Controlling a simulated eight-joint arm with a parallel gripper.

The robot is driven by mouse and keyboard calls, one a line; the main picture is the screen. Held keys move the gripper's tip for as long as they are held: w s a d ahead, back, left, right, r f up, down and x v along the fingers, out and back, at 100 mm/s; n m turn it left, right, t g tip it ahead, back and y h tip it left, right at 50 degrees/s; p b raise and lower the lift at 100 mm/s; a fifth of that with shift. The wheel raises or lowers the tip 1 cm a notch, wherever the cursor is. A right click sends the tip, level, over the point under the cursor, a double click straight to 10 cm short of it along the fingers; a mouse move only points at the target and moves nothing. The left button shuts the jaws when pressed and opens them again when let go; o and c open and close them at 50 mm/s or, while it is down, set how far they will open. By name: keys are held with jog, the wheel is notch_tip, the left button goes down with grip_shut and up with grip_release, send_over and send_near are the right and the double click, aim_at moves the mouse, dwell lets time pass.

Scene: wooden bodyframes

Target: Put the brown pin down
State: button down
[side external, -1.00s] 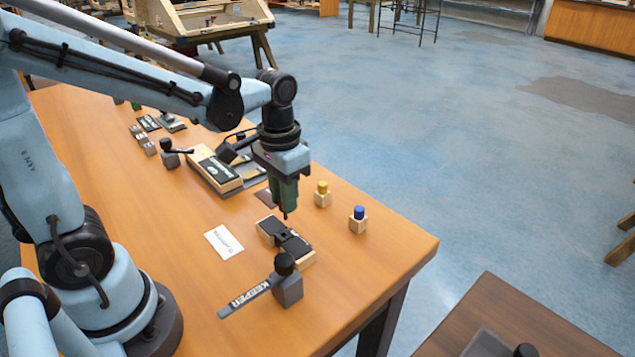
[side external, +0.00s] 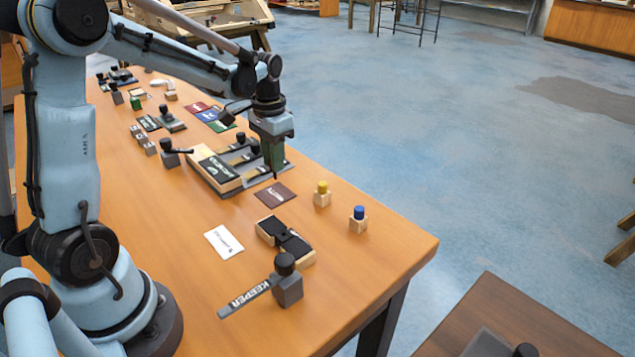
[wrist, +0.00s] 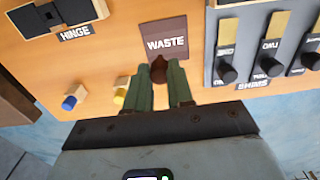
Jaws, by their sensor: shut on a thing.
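My gripper (side external: 273,166) is above the far right part of the table and points down. It also shows in the wrist view (wrist: 165,90), where its two green fingers are shut on the brown pin (wrist: 158,68). The pin sits between the fingertips, over the near edge of the brown square marked WASTE (wrist: 166,38). The WASTE square lies flat on the table in the side view (side external: 276,194), just below and right of the gripper. I cannot clearly see the pin in the side view.
A grey SHIMS tray (wrist: 256,87) with black knobs stands beside the WASTE square. Blocks with a yellow peg (side external: 322,193) and a blue peg (side external: 358,219) stand near the table edge. The hinge (side external: 285,240), a white card (side external: 223,242) and the KEEPER block (side external: 288,285) are nearer.

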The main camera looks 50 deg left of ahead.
jog(key=shift+w+a+f, duration=0.1)
jog(key=shift+a+f, duration=0.15)
jog(key=shift+f, duration=0.9)
jog(key=shift+a+f, duration=0.25)
jog(key=shift+f, duration=0.9)
jog(key=shift+f, duration=0.2)
jog(key=c, duration=1)
grip_release()
jog(key=shift+r, duration=0.15)
